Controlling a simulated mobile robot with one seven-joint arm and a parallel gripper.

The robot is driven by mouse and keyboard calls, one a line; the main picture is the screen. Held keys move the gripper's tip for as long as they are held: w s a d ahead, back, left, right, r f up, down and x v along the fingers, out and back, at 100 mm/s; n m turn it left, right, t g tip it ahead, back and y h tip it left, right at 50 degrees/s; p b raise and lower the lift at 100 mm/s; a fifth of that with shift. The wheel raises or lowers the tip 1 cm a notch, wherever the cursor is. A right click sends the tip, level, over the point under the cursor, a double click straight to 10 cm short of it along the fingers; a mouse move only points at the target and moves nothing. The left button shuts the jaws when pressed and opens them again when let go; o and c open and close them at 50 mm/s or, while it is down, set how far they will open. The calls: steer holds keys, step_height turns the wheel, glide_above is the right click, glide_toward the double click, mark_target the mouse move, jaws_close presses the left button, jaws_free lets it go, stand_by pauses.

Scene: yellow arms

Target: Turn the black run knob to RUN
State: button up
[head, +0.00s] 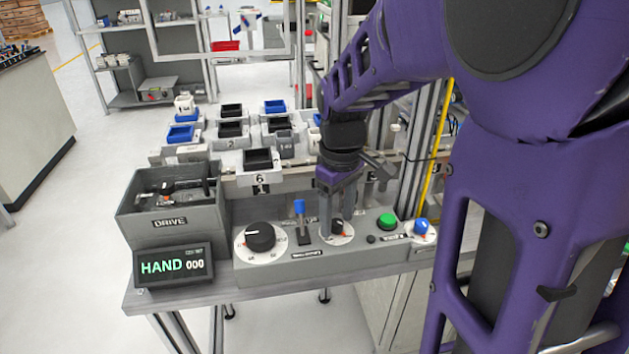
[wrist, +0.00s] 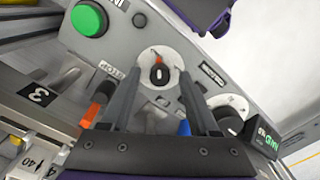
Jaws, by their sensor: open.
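A small black knob (head: 337,227) with a red pointer sits on a round white dial on the grey control panel (head: 300,268). In the wrist view the knob (wrist: 159,74) shows on its dial, with the red pointer towards the top of the picture. My gripper (head: 338,218) points down over this knob, open. In the wrist view its fingers (wrist: 158,66) stand on either side of the knob, with a gap visible on both sides. The dial's small labels are too blurred to read surely. The display (head: 173,266) left of the panel reads HAND 000.
A larger black knob (head: 260,237) and a blue-tipped lever (head: 299,208) stand left of my gripper. A green button (head: 387,220) and a blue knob (head: 421,226) are to the right. A grey DRIVE box (head: 168,238) and numbered trays stand behind.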

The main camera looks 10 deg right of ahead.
jaws_close()
steer(key=shift+r+m, duration=0.1)
steer(key=shift+m, duration=0.2)
steer(key=m+p, duration=0.2)
steer(key=m, duration=0.1)
steer(key=shift+r+m, duration=0.1)
steer(key=shift+m, duration=0.2)
steer(key=m+p, duration=0.2)
steer(key=m, duration=0.2)
steer(key=shift+m, duration=0.3)
steer(key=m+p, duration=0.2)
steer(key=m, duration=0.2)
steer(key=m+p, duration=0.1)
steer(key=m, duration=0.4)
steer(key=shift+p, duration=0.35)
